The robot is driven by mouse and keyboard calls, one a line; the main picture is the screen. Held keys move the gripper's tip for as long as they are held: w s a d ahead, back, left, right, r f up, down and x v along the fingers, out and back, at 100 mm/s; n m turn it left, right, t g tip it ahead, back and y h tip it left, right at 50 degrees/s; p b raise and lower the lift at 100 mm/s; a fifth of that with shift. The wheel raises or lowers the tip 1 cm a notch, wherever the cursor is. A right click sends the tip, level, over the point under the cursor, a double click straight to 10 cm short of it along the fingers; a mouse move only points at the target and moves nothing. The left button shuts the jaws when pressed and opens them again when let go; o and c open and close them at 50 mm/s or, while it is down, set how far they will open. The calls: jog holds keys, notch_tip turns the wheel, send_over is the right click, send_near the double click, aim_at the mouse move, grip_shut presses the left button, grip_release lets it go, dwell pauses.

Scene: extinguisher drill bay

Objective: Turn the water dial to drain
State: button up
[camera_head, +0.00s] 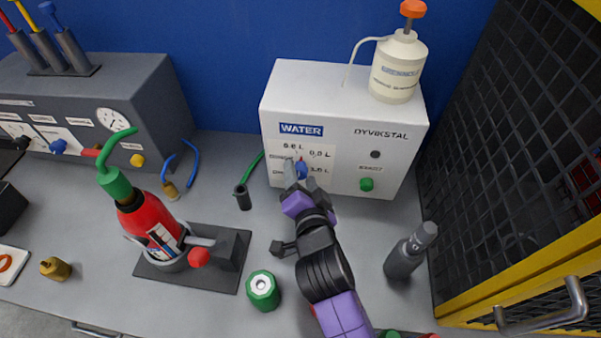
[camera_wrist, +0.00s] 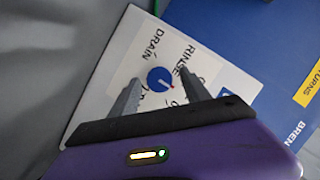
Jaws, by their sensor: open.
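The white water unit (camera_head: 337,82) stands at the back of the bench, with a blue WATER label and a small panel on its front. The blue water dial (camera_head: 302,170) sits on that panel, partly covered by my gripper. My gripper (camera_head: 303,178) is open in front of the dial. In the wrist view its two fingers (camera_wrist: 160,90) lie on either side of the dial; contact is not clear.
A green button (camera_head: 367,184) is right of the dial. A white bottle (camera_head: 397,68) with an orange top stands on the unit. A red extinguisher (camera_head: 150,222) in a holder is at left. A grey cylinder (camera_head: 405,258) and a green cap (camera_head: 262,288) flank my arm. A yellow-framed mesh cage (camera_head: 540,150) bounds the right.

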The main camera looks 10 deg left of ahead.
jog(key=shift+w, duration=0.2)
grip_shut()
